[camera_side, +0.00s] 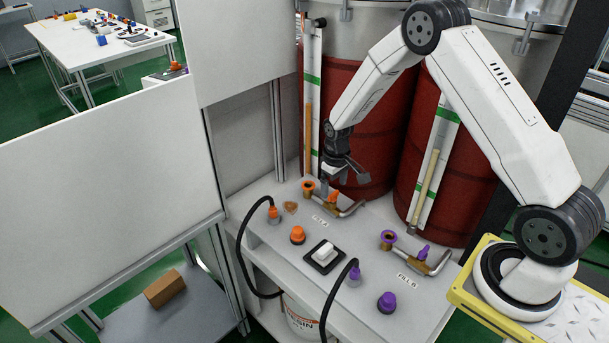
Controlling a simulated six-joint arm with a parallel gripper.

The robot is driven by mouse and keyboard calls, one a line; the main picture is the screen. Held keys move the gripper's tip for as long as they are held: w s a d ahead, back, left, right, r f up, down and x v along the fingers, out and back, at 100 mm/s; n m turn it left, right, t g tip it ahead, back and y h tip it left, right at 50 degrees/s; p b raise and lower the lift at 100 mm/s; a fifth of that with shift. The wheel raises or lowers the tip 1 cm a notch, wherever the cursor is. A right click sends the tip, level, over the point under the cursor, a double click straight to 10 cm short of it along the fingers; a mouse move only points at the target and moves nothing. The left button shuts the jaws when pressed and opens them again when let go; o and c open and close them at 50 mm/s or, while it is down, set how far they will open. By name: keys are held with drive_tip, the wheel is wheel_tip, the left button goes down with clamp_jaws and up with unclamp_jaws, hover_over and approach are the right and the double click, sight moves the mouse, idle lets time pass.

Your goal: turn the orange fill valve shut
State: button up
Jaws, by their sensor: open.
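The orange fill valve (333,197) is a small orange handle on a brass and metal pipe at the back of the grey bench, beside an orange-ringed port (308,186). My gripper (344,173) points down just above and behind the handle in this view, with its dark fingers spread apart. Nothing shows between the fingers. A gap seems to show between the fingers and the handle, but I cannot tell its depth. The exact angle of the handle to the pipe is hard to make out.
A matching purple valve (423,252) and port (388,238) sit to the right. Red drums (375,130) stand close behind. Black cables (243,255), an orange knob (297,235), a purple knob (387,302) and a white switch (324,252) occupy the front of the bench.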

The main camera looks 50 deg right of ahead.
sight(334, 193)
drive_tip(key=shift+r, duration=2.5)
drive_tip(key=shift+s+a+r, duration=0.25)
drive_tip(key=shift+a+r, duration=0.1)
drive_tip(key=shift+r, duration=0.05)
drive_tip(key=s+a+r+t, duration=0.1)
drive_tip(key=s+a+r, duration=0.3)
drive_tip(key=s, duration=0.4)
drive_tip(key=s+a+r+t, duration=0.1)
drive_tip(key=s+a+r, duration=0.4)
drive_tip(key=s, duration=0.4)
drive_tip(key=shift+a+t, duration=0.3)
drive_tip(key=shift+a, duration=0.1)
